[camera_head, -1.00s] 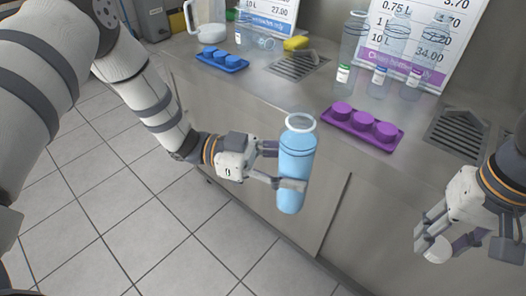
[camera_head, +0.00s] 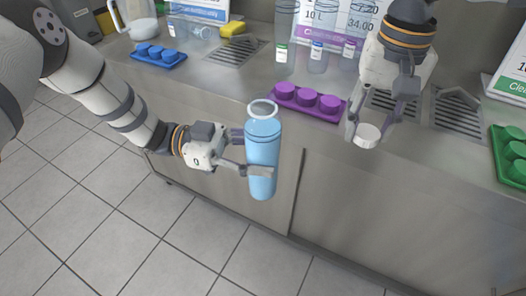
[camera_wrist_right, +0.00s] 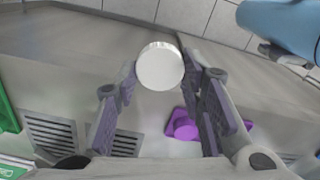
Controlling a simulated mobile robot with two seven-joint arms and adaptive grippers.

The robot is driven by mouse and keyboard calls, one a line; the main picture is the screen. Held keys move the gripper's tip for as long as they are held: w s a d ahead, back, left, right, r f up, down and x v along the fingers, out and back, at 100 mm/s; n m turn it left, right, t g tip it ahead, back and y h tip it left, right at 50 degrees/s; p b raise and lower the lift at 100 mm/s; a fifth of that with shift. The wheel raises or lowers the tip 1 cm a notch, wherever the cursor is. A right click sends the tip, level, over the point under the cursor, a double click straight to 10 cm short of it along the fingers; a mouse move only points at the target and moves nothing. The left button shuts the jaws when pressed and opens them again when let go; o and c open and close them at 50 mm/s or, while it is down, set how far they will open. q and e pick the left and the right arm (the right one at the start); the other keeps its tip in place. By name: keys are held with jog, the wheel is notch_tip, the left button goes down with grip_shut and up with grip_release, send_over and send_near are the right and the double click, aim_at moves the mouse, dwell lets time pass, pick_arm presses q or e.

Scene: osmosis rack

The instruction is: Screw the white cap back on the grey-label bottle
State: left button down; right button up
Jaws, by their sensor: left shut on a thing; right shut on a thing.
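My left gripper (camera_head: 246,152) is shut around a blue, tall bottle (camera_head: 263,142) and holds it upright in front of the counter. The bottle's mouth is uncovered, with a pale ring at the neck; I cannot make out its label. My right gripper (camera_head: 369,126) points down and is shut on the white cap (camera_head: 367,136), to the right of the bottle and apart from it. In the right wrist view the cap (camera_wrist_right: 160,66) sits between the fingertips, and the bottle (camera_wrist_right: 285,25) shows at the top right.
A purple cap holder (camera_head: 308,101) lies on the counter between the grippers. Several clear bottles (camera_head: 318,52) stand behind it. A blue holder (camera_head: 158,54), a yellow sponge (camera_head: 233,29) and a green holder (camera_head: 510,152) are further off. Drain grilles (camera_head: 457,112) are set in the counter.

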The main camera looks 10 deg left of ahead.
jog(key=w+a+r, duration=0.1)
jog(key=a+r, duration=0.6)
jog(key=a, duration=0.1)
notch_tip(320, 180, up, 7)
send_over(263, 97)
jog(key=shift+f, duration=2)
jog(key=shift+f, duration=0.9)
jog(key=shift+f, duration=0.55)
